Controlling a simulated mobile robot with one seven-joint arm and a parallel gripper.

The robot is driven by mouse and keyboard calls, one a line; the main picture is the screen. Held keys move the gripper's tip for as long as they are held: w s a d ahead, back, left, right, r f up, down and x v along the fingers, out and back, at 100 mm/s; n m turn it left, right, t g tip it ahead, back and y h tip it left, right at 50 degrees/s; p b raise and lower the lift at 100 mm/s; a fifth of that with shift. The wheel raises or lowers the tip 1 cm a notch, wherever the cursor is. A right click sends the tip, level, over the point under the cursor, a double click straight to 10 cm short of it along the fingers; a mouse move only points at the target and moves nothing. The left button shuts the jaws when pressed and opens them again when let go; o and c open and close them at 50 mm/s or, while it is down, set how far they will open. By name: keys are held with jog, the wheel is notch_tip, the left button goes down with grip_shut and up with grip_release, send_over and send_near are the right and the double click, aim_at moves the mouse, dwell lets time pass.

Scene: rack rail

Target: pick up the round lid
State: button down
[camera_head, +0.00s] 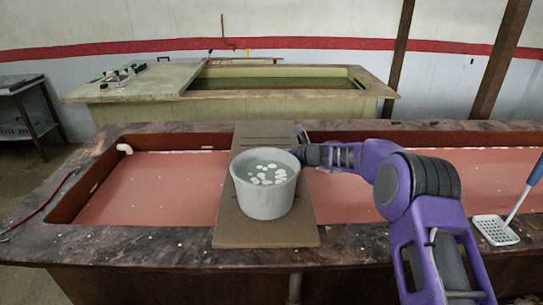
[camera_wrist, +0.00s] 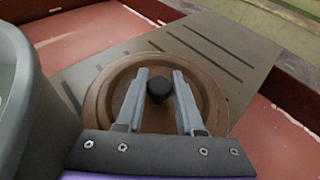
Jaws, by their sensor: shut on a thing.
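The round lid (camera_wrist: 208,97) is brown with a raised rim and a dark knob (camera_wrist: 159,91) at its centre, seen in the wrist view. My gripper (camera_wrist: 160,76) is over the lid, with one finger on each side of the knob, shut on it. The lid looks flat over the grey-brown slotted board; I cannot tell whether it touches the board. In the head view the lid and my fingertips are hidden behind the grey bucket, and only my wrist shows at its right edge.
The grey bucket (camera_head: 265,202), with water and several white pieces, stands on the slotted board (camera_head: 264,234) close beside my gripper. The board spans a red-floored trough (camera_head: 165,190). A white slotted scoop (camera_head: 495,230) lies at right. Another basin (camera_head: 275,83) stands behind.

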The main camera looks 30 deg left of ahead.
jog(key=shift+s+f, duration=0.1)
jog(key=shift+s, duration=0.05)
jog(key=shift+c, duration=2.3)
grip_release()
jog(key=v, duration=1.7)
jog(key=shift+d+b, duration=0.15)
jog(key=shift+b, duration=0.25)
